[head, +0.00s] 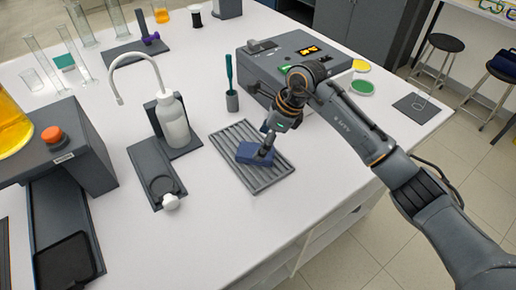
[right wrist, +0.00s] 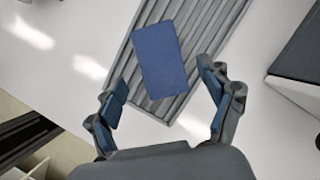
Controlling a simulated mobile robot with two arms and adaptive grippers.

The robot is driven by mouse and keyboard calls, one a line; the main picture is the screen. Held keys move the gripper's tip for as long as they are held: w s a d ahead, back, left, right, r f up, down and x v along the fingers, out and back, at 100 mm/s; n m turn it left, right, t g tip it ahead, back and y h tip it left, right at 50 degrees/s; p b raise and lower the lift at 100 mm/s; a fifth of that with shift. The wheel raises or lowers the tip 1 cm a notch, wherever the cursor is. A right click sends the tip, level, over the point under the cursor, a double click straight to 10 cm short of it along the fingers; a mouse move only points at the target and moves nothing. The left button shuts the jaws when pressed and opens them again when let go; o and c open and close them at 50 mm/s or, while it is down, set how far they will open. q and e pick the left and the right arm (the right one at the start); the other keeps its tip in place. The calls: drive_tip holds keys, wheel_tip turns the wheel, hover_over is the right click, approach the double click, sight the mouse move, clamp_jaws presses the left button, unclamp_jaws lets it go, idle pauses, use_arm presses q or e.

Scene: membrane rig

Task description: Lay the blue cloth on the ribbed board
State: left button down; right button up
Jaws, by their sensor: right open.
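The blue cloth (head: 250,154) is a small flat rectangle lying on the grey ribbed board (head: 273,175). In the right wrist view the cloth (right wrist: 160,60) lies flat across the ribs of the board (right wrist: 205,35), turned slightly against them. My right gripper (head: 265,152) is right over the cloth in the head view and hides part of it. In the right wrist view my right gripper (right wrist: 166,98) is open, with its fingers spread on either side of the cloth's near end and apart from it. My left gripper is not in view.
A white wash bottle (head: 173,122) and a dark tray (head: 150,165) stand left of the board. A green-handled tool in a holder (head: 232,101) and a grey instrument box (head: 295,65) stand behind it. The white table in front of the board is clear.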

drive_tip(key=b+v, duration=0.2)
drive_tip(key=v, duration=0.6)
drive_tip(key=shift+d+r, duration=0.2)
drive_tip(key=shift+f, duration=0.1)
